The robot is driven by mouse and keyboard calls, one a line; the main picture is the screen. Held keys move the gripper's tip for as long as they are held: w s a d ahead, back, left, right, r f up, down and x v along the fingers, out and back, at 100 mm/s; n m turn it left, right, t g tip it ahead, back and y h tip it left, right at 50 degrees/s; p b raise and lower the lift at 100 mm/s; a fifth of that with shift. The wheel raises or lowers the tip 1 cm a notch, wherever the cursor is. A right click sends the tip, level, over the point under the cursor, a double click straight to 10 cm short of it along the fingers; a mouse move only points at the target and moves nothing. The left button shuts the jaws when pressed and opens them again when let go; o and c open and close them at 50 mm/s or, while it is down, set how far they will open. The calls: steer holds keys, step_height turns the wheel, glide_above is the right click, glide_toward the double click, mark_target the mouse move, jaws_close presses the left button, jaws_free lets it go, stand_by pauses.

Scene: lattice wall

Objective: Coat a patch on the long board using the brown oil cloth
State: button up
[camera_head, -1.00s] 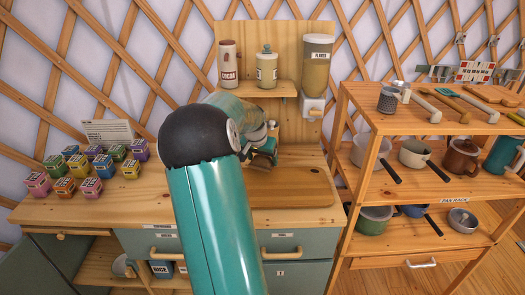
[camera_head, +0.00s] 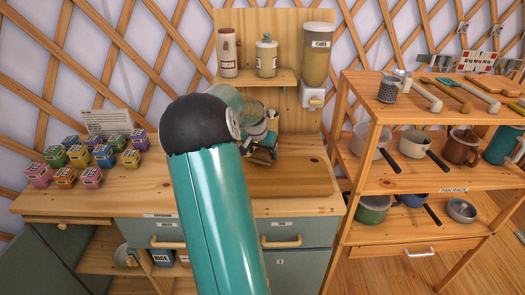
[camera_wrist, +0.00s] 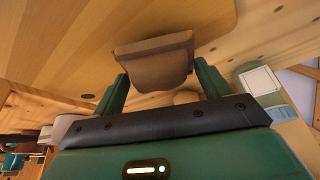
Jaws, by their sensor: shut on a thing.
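The long board (camera_head: 288,178) lies on the worktop, a smooth wooden board with a small dark hole near its far right corner. It also fills the upper part of the wrist view (camera_wrist: 120,22). My gripper (camera_wrist: 157,78) is shut on the brown oil cloth (camera_wrist: 155,62), a folded brown piece held between the two green fingers. In the wrist view the cloth is over the board; I cannot tell whether it touches. In the head view my gripper (camera_head: 263,152) is at the board's far left part, and my arm hides the board's left side.
Several coloured boxes (camera_head: 88,157) and a white card (camera_head: 108,121) stand on the worktop at left. A shelf (camera_head: 258,76) above the board holds several jars. A wooden rack (camera_head: 420,186) with pots and utensils stands close at right. The board's right half is clear.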

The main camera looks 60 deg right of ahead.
mark_target(271, 155)
steer(key=shift+f, duration=0.9)
steer(key=shift+s+a+r, duration=0.1)
steer(key=shift+s+a, duration=0.2)
steer(key=shift+a, duration=0.35)
steer(key=shift+s+a+r, duration=0.1)
steer(key=shift+s+a, duration=0.2)
steer(key=shift+a, duration=0.35)
steer(key=shift+s+a+f, duration=0.1)
steer(key=shift+s+a, duration=0.4)
steer(key=shift+a, duration=0.45)
steer(key=shift+s+a+f, duration=0.15)
steer(key=shift+s+a, duration=0.35)
steer(key=shift+a, duration=0.5)
steer(key=shift+s+a+f, duration=0.1)
steer(key=shift+s+a, duration=0.4)
steer(key=shift+a, duration=0.45)
